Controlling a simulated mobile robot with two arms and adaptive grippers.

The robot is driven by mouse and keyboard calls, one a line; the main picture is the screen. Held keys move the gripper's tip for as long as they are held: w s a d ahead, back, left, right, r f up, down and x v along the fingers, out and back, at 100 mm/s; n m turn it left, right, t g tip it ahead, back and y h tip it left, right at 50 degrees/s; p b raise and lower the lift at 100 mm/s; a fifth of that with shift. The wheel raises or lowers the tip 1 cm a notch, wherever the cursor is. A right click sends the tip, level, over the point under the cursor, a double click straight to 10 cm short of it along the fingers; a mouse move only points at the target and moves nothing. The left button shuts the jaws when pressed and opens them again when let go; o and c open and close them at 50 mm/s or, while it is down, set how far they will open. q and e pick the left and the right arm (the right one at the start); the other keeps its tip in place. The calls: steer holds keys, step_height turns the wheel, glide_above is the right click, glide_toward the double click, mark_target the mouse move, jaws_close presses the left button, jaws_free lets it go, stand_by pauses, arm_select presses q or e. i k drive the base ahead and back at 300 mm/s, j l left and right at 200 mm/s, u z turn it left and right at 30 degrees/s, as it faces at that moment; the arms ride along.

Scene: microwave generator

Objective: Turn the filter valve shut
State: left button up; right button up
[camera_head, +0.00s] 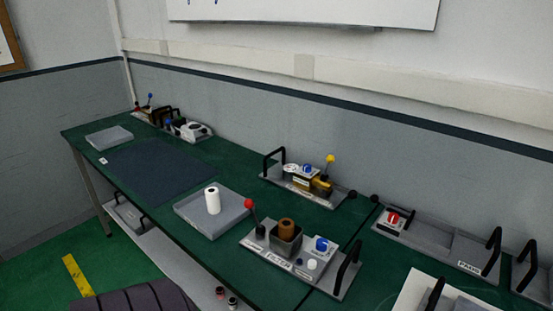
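The filter module (272,261), a grey plate with a label that seems to read FILTER, sits near the front edge of the green bench. A lever with a red ball (249,204) stands tilted at its left end. A brown cylinder (287,229) sits in a dark grey square holder at its middle. A blue knob (321,244) and a small white knob (312,265) are at its right. I cannot tell which control is the filter valve, or its exact setting. Neither of my grippers is in view.
A black handle (349,265) rises at the filter module's right end. A grey tray (190,215) with a white roll (212,200) lies left of it. A module with a yellow-ball lever (330,160) stands behind. A dark mat (150,175) is clear farther left.

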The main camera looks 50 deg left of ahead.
mark_target(323, 244)
steer(key=u, duration=1.45)
